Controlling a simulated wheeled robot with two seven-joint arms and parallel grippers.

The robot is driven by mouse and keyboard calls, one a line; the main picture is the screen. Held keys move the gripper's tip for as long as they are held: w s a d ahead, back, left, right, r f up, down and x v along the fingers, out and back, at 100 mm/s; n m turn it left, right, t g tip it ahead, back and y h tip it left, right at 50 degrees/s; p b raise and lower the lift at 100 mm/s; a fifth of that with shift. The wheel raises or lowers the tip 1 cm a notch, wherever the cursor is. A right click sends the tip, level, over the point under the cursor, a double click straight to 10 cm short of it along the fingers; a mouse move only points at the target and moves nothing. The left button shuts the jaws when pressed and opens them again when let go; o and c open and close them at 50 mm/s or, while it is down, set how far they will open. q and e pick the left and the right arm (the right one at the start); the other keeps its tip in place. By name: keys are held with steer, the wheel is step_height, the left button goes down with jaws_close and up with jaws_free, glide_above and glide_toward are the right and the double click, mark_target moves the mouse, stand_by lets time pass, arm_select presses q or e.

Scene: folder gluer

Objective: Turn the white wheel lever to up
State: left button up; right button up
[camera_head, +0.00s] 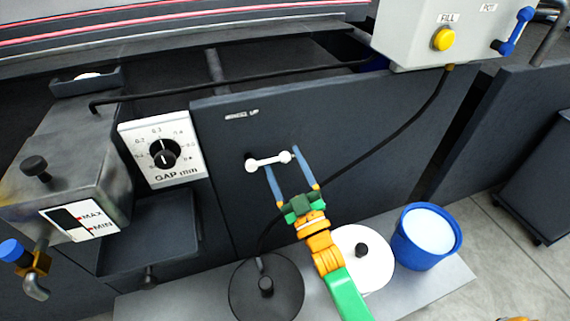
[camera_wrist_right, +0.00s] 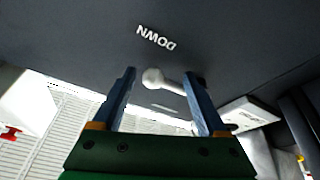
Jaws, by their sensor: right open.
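In the right wrist view the lever (camera_wrist_right: 168,82) shows between the open fingers (camera_wrist_right: 160,74), one end passing behind the right finger. Whether a finger touches it I cannot tell. A "WHEEL UP" label (camera_head: 242,114) sits above the lever. My left gripper is not in view.
A GAP dial (camera_head: 164,152) is left of the lever. A black cable (camera_head: 395,140) runs down the panel on the right. Below are a black disc (camera_head: 285,285), a white disc (camera_head: 378,270) and a blue bucket (camera_head: 402,247). A grey control box (camera_head: 410,35) is at upper right.

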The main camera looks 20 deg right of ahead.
steer(key=shift+d, duration=0.1)
jaws_close()
steer(key=shift+r, duration=0.1)
stand_by(1.0)
